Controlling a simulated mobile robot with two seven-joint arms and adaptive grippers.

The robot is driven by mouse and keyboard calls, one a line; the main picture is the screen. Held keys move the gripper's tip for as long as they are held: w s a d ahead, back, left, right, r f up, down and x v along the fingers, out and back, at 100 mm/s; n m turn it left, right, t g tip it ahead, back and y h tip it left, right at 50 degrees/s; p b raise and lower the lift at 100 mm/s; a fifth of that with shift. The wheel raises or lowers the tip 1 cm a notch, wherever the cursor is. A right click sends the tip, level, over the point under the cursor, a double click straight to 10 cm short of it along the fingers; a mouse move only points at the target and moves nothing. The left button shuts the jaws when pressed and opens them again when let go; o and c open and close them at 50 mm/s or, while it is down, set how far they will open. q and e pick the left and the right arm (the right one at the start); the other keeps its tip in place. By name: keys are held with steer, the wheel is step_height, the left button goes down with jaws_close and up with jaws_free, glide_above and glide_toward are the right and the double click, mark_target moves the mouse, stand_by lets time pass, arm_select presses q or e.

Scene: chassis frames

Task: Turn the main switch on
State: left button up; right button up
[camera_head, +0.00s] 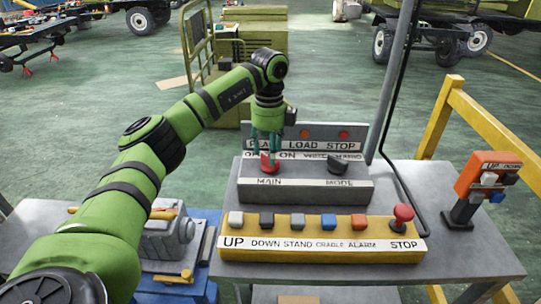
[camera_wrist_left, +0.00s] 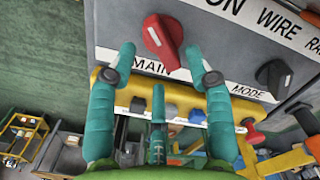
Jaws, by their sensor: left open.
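The main switch is a red rotary knob (camera_head: 268,164) above the "MAIN" label on a grey sloped box (camera_head: 300,188). In the left wrist view the red knob (camera_wrist_left: 162,40) shows close up, its grip bar slanting toward the lower right. My left gripper (camera_head: 268,148) points down at the knob. In the wrist view its teal fingers (camera_wrist_left: 160,58) are spread apart, one on either side of the knob's lower end. I cannot tell whether they touch it. They partly hide the knob in the head view. My right gripper is not in view.
A black mode knob (camera_head: 339,167) sits right of the switch. A yellow button panel (camera_head: 322,256) with a red stop button (camera_head: 402,215) lies in front. A dark pole (camera_head: 395,80) and an orange control box (camera_head: 487,176) stand to the right. A yellow rail (camera_head: 478,122) runs behind.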

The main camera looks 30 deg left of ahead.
mark_target(267, 157)
arm_select(q)
steer(key=shift+f+p, duration=0.3)
steer(key=shift+f, duration=1.35)
jaws_close()
steer(key=shift+m, duration=0.4)
steer(key=m, duration=0.3)
steer(key=shift+a+m, duration=0.1)
steer(key=shift+m, duration=0.3)
steer(key=m, duration=0.4)
steer(key=shift+a+m+p, duration=0.2)
steer(key=shift+m+p, duration=0.1)
steer(key=m, duration=0.4)
steer(key=shift+a, duration=0.15)
steer(key=m, duration=0.4)
steer(key=shift+w+a+m, duration=0.1)
steer(key=shift+w+m, duration=0.05)
steer(key=shift+m, duration=0.45)
